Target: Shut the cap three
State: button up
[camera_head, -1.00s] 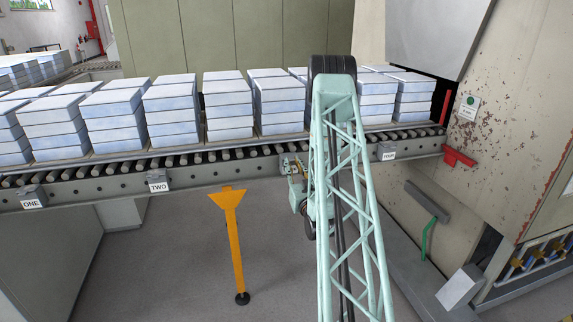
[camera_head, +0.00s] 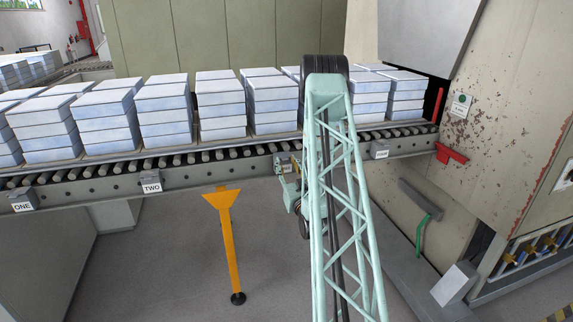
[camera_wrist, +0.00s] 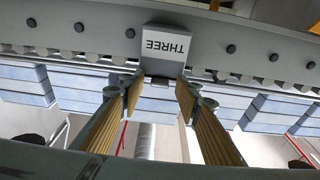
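The cap labelled THREE (camera_wrist: 165,45) is a small grey block on the conveyor's side rail, upside down in the wrist view. My gripper (camera_wrist: 161,90) is open, its two yellow-padded fingers apart, with the tips just below the cap in the wrist view and nothing between them. I cannot tell whether the fingertips touch the cap or whether the cap is open. In the head view, my gripper (camera_head: 287,172) is at the conveyor's front side, partly behind my arm, and cap three is mostly hidden there.
Caps ONE (camera_head: 23,201), TWO (camera_head: 151,183) and FOUR (camera_head: 380,150) sit along the same rail. Stacks of pale blue blocks (camera_head: 166,112) stand on the rollers. A red bracket (camera_head: 451,154) projects at right.

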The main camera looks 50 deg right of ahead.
jog(key=shift+r, duration=0.1)
notch_tip(320, 180, up, 10)
jog(key=shift+f, duration=0.2)
dwell(0.8)
dwell(0.7)
